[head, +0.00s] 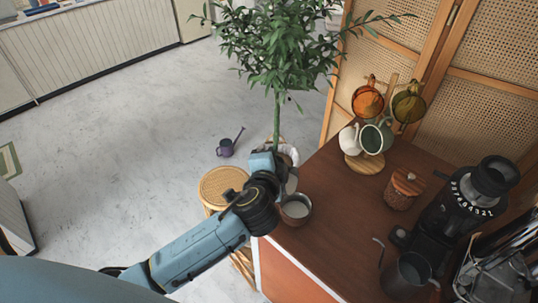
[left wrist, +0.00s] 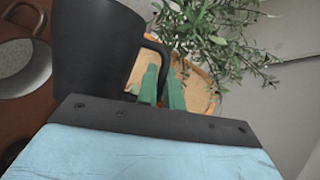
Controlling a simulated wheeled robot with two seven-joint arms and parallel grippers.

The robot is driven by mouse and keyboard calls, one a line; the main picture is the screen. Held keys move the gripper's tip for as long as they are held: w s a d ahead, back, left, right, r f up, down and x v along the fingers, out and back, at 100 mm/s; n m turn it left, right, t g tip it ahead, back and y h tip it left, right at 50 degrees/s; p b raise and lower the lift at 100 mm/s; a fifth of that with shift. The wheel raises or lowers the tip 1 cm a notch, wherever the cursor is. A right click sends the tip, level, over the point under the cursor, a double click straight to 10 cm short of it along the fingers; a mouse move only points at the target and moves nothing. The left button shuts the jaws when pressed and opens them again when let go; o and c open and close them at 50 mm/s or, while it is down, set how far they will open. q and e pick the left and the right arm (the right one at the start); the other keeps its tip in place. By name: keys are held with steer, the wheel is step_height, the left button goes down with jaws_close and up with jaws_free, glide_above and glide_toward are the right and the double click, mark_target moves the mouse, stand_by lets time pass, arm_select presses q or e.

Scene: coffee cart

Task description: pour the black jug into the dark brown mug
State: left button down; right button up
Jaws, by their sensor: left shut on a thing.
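The black jug (left wrist: 92,50) fills the upper left of the left wrist view, with its handle toward the fingers. My left gripper (left wrist: 163,88) has its green fingers shut on that handle. In the head view my left wrist hides most or all of the jug, and its tilt is hard to judge. The dark brown mug (head: 296,209) stands upright near the counter's left edge, just right of my left wrist, its pale inside showing. It also shows at the left of the left wrist view (left wrist: 20,66), beside the jug and apart from it. My right gripper is out of view.
The brown counter (head: 335,240) has bare room right of the mug. A mug tree (head: 366,162) with several mugs, a wooden-lidded jar (head: 403,188), a black grinder (head: 455,215) and a dark pitcher (head: 405,277) stand on it. A round stool (head: 222,186) and a plant (head: 277,45) are beyond.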

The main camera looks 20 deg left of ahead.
arm_select(q)
steer(key=shift+s+d+r+m+t+y, duration=0.15)
steer(key=shift+d+r+m+y, duration=0.1)
steer(key=shift+d+m, duration=0.3)
steer(key=shift+d+r+m+t+y, duration=0.2)
steer(key=shift+d+r+m, duration=0.15)
steer(key=shift+d, duration=0.3)
steer(key=shift+s+d+r+m+t+y, duration=0.1)
steer(key=shift+d+r+m+t+y, duration=0.1)
steer(key=shift+d+m, duration=0.35)
steer(key=shift+d, duration=0.2)
steer(key=shift+a, duration=0.1)
stand_by(0.7)
